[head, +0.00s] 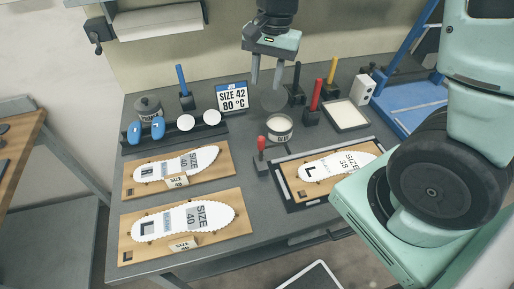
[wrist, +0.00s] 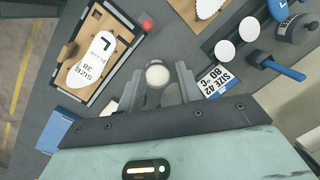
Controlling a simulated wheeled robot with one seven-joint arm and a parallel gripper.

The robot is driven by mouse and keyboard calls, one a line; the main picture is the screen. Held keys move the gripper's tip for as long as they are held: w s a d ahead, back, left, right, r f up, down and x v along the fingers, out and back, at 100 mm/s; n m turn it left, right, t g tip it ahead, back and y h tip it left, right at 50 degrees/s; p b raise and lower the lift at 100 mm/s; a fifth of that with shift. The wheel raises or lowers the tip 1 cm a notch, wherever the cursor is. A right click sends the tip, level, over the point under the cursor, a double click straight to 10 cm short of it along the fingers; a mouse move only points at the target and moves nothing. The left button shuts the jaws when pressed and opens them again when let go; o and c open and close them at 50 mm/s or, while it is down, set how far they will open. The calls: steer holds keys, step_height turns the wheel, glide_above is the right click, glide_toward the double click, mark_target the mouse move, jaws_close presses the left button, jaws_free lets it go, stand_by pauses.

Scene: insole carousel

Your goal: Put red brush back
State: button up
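The red brush (head: 316,95) stands upright with its handle up in a small dark holder (head: 311,117), right of the open pot. My gripper (head: 266,84) hangs above the back of the bench, left of the red brush and apart from it. Its two fingers are spread, with no brush between them. In the wrist view my gripper (wrist: 158,82) also shows spread fingers, with the round pot (wrist: 158,74) of pale content beyond them. A grey round patch lies below the fingertips; I cannot tell whether it is a thing or a shadow. The red brush is not identifiable in the wrist view.
A black brush (head: 297,76) and a yellow brush (head: 331,69) stand near the red one; a blue brush (head: 181,80) stands left. A red-knobbed lever (head: 261,143) is beside the framed insole board (head: 284,190). A size sign (head: 232,98) and tray (head: 345,115) are nearby.

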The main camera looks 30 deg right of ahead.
steer(key=s+a+r+n, duration=0.1)
steer(key=s+a+n, duration=0.6)
steer(key=s, duration=0.3)
steer(key=s+a+n, duration=0.8)
steer(key=s+n, duration=0.2)
steer(key=shift+r+h, duration=0.4)
step_height(320, 180, down, 3)
steer(key=b, duration=0.2)
steer(key=shift+r+b, duration=0.15)
steer(key=shift+b, duration=0.25)
